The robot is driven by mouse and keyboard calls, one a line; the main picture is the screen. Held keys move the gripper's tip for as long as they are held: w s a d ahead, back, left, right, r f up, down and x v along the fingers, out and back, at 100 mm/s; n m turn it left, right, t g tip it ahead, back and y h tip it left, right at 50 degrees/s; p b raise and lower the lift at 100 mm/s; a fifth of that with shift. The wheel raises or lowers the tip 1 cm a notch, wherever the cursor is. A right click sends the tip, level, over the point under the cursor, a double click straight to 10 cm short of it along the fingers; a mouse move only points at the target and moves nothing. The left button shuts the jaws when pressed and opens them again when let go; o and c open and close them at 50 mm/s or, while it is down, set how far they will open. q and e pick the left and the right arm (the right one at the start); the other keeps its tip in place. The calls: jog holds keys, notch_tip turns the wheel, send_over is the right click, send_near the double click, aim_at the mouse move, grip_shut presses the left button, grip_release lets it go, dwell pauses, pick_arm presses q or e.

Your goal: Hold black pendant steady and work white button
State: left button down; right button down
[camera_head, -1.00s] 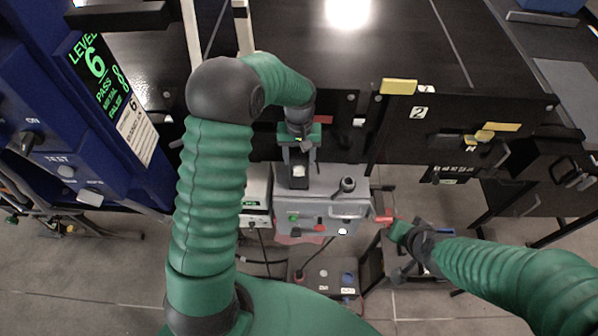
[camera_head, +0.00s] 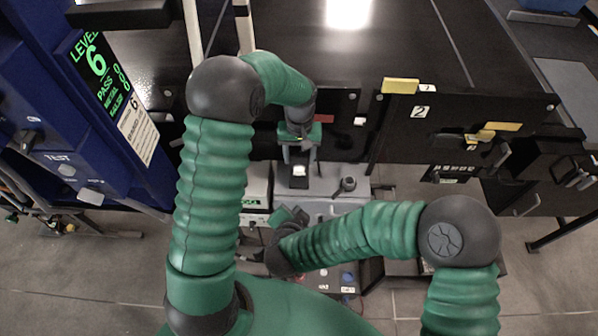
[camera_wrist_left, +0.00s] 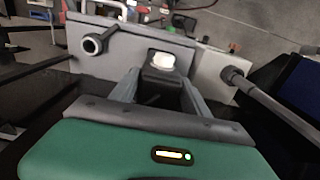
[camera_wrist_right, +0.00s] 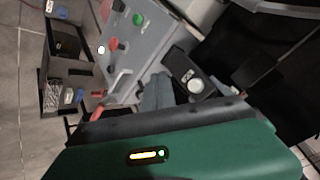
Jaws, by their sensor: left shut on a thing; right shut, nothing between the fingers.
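The black pendant (camera_head: 299,181) stands upright at the grey control box, its white button (camera_head: 299,171) facing up. My left gripper (camera_head: 299,157) is shut on the pendant from the far side. In the left wrist view the pendant (camera_wrist_left: 160,79) sits between the two fingers, with the white button (camera_wrist_left: 162,61) uncovered. In the right wrist view the pendant (camera_wrist_right: 177,62) and its white button (camera_wrist_right: 194,86) show just right of my right gripper (camera_wrist_right: 157,85). That gripper is shut and empty, apart from the button. In the head view my right gripper (camera_head: 287,216) is low in front of the box.
The grey control box (camera_wrist_right: 150,48) carries red, green and black controls. The dark conveyor (camera_head: 400,45) lies behind. A blue detector cabinet (camera_head: 80,140) is at the left. A parts bin (camera_wrist_right: 65,97) stands beside the box.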

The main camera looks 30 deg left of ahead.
aim_at(299, 172)
jog(key=w+a, duration=0.4)
jog(key=w, duration=0.3)
jog(key=shift+w+a, duration=0.25)
jog(key=shift+w, duration=0.05)
dwell(1.9)
jog(key=shift+w+a+r, duration=0.1)
jog(key=shift+w+a, duration=0.1)
jog(key=shift+w, duration=0.1)
